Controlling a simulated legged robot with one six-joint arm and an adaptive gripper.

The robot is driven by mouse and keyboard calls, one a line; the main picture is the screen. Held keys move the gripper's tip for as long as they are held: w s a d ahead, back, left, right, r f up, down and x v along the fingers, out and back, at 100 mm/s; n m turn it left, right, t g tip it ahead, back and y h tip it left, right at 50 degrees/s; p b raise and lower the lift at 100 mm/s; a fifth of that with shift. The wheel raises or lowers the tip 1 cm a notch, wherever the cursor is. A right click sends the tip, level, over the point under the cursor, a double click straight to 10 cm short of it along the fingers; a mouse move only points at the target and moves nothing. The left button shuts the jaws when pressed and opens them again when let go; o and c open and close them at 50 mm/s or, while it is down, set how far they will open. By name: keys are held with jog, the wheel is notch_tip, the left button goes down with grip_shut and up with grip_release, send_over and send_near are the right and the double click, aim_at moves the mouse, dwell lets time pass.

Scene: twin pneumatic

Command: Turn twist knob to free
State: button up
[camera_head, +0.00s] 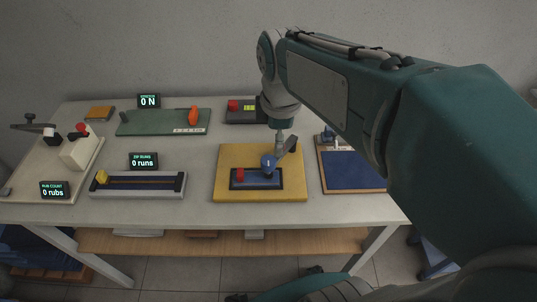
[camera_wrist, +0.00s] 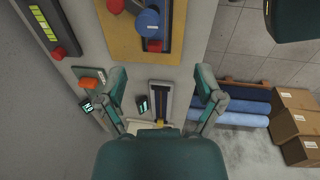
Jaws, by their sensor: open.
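A yellow board (camera_head: 228,155) in the middle of the table carries a dark blue base (camera_head: 259,184). A round blue knob (camera_head: 268,161) with a small white mark stands on the base, with a red piece (camera_head: 239,174) to its left. I cannot tell for sure which is the twist knob. In the wrist view, the blue knob (camera_wrist: 147,21) and a red part (camera_wrist: 155,45) show near the top. My gripper (camera_head: 287,149) is above the board, close to the blue knob in the picture. Its two fingers (camera_wrist: 162,85) are spread, with nothing between them.
A box with a green display (camera_head: 249,107) and a green panel with an orange handle (camera_head: 193,115) stand behind. A slider unit (camera_head: 138,186) is to the left. A blue panel (camera_head: 352,170) lies right of the board, partly behind my arm.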

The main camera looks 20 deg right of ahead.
aim_at(270, 159)
jog(key=w+f+n, duration=0.1)
jog(key=f+n, duration=0.1)
jog(key=f, duration=0.2)
jog(key=w+f+n+g, duration=0.1)
jog(key=w+f+n, duration=0.1)
jog(key=f, duration=0.2)
jog(key=w+f+n, duration=0.1)
jog(key=f+n, duration=0.1)
jog(key=f, duration=0.3)
jog(key=shift+w+d+n+g, duration=0.1)
jog(key=shift+w+n+g, duration=0.2)
jog(key=shift+n+g, duration=0.1)
jog(key=shift+c, duration=0.3)
jog(key=c, duration=1.1)
